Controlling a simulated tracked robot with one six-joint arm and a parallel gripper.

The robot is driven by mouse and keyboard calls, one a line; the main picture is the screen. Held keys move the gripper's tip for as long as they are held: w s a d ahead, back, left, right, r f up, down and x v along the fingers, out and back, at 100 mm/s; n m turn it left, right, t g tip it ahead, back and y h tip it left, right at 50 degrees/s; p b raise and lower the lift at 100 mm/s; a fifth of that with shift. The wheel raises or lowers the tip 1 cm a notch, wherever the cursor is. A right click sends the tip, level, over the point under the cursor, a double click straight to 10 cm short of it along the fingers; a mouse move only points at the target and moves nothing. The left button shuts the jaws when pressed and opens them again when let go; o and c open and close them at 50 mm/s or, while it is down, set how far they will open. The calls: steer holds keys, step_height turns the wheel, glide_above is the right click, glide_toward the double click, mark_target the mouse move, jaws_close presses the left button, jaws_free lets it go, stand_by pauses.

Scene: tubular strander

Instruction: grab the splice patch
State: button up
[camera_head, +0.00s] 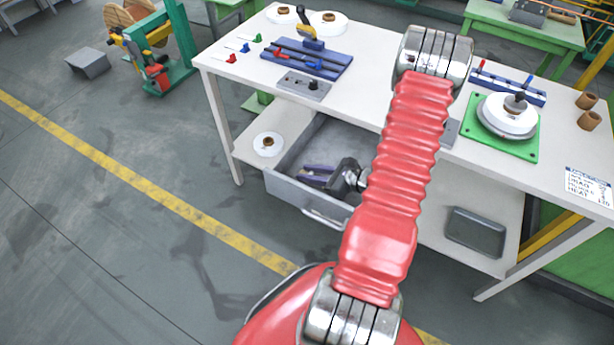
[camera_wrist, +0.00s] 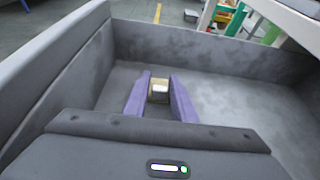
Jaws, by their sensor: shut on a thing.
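The splice patch (camera_wrist: 159,92) looks like a small block with a tan back part and a pale, silvery front face. In the wrist view it sits between the two purple fingers of my gripper (camera_wrist: 160,84), which are shut on it. In the head view my gripper (camera_head: 316,174) reaches down inside the open grey drawer (camera_head: 282,186) under the workbench. The patch cannot be made out in that view. I cannot tell whether it touches the drawer floor.
The drawer walls (camera_wrist: 200,42) stand close around my gripper; the visible drawer floor is otherwise bare. The white bench top (camera_head: 375,100) lies above, with a blue fixture (camera_head: 300,58) and a green plate (camera_head: 490,140). A white spool (camera_head: 267,144) lies on the shelf beside the drawer.

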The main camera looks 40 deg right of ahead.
mark_target(310, 173)
steer(key=shift+c, duration=1.1)
steer(key=shift+r, duration=5)
